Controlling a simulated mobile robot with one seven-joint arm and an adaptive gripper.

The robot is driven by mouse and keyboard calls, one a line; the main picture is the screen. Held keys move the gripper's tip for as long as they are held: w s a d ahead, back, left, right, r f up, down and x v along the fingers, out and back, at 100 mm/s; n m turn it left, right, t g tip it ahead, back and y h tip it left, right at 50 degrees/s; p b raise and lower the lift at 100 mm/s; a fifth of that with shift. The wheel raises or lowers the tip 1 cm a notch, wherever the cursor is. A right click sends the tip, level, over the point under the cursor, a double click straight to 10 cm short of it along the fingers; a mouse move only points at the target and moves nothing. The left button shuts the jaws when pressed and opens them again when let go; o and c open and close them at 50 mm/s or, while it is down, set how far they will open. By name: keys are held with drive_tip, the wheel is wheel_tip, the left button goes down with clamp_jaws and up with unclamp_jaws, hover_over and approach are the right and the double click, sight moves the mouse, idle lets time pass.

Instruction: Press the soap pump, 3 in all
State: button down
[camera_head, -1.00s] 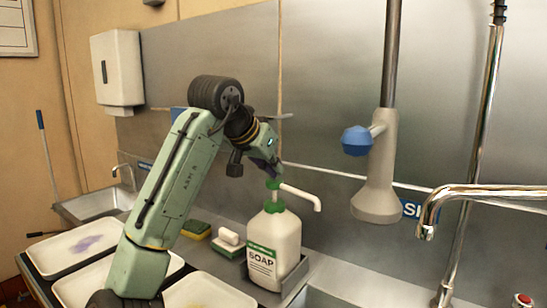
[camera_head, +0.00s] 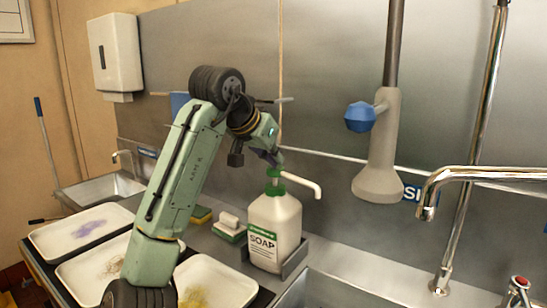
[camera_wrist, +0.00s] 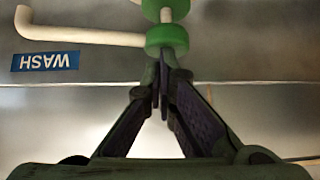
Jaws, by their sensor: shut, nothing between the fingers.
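The white soap bottle (camera_head: 275,225) stands upright, with a green collar (camera_head: 275,190) and a white spout (camera_head: 304,182) pointing right. Its green pump head (camera_head: 274,173) is at the top, just under my gripper (camera_head: 274,160). In the wrist view, which is upside down, the green pump head (camera_wrist: 167,38) and white spout (camera_wrist: 85,37) show just beyond the tips of my gripper (camera_wrist: 163,84). The fingers are shut with nothing between them. The tips appear to touch the pump head. A short stem shows between head and collar.
The bottle sits in a metal holder (camera_head: 293,262). A white-and-green scrubber (camera_head: 229,227) and a sponge (camera_head: 200,215) lie left of it. Trays (camera_head: 85,229) stand in front at left. A hanging sprayer (camera_head: 378,165) and chrome tap (camera_head: 470,176) are at right.

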drive_tip(key=w+d+r+b+v, duration=0.1)
drive_tip(key=b+v, duration=0.1)
drive_tip(key=v, duration=1)
drive_tip(key=shift+r+b, duration=0.3)
drive_tip(key=shift+b, duration=0.1)
